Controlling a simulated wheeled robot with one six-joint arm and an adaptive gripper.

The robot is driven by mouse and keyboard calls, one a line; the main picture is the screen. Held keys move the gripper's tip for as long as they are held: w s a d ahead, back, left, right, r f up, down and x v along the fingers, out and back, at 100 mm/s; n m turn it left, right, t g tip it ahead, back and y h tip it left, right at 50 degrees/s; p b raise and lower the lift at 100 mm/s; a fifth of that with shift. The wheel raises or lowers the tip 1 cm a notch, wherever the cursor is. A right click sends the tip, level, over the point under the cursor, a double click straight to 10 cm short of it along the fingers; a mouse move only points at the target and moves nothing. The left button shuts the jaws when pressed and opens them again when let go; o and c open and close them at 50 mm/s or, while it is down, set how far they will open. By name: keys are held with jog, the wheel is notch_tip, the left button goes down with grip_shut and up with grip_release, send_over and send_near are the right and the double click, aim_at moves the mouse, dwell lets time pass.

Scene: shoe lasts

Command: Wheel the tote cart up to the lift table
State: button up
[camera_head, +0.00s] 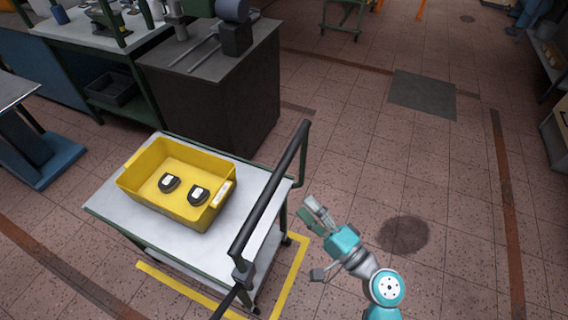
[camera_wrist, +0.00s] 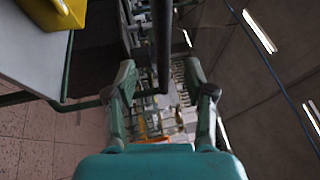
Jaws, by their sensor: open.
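The tote cart (camera_head: 110,205) has a pale top, a green frame and a black push handle (camera_head: 272,190) on its right side. A yellow tote (camera_head: 150,190) stands on it with two dark shoe-last pieces (camera_head: 169,183) inside. My gripper (camera_head: 309,211) is open and empty, just right of the handle in the head view. In the wrist view the handle (camera_wrist: 162,40) appears between the open fingers (camera_wrist: 158,76), apart from them. A table with a grey top (camera_head: 12,92) and blue base (camera_head: 55,155), likely the lift table, is at the left edge, partly cut off.
A dark cabinet (camera_head: 215,100) with equipment on top stands close behind the cart. A green-framed bench (camera_head: 95,30) is at the back left. Yellow floor tape (camera_head: 290,280) marks the floor around the cart. Tiled floor on the right is clear, with a dark round patch (camera_head: 403,235).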

aim_at(278, 177)
jog(key=x, duration=1.1)
jog(key=shift+r, duration=0.15)
grip_shut()
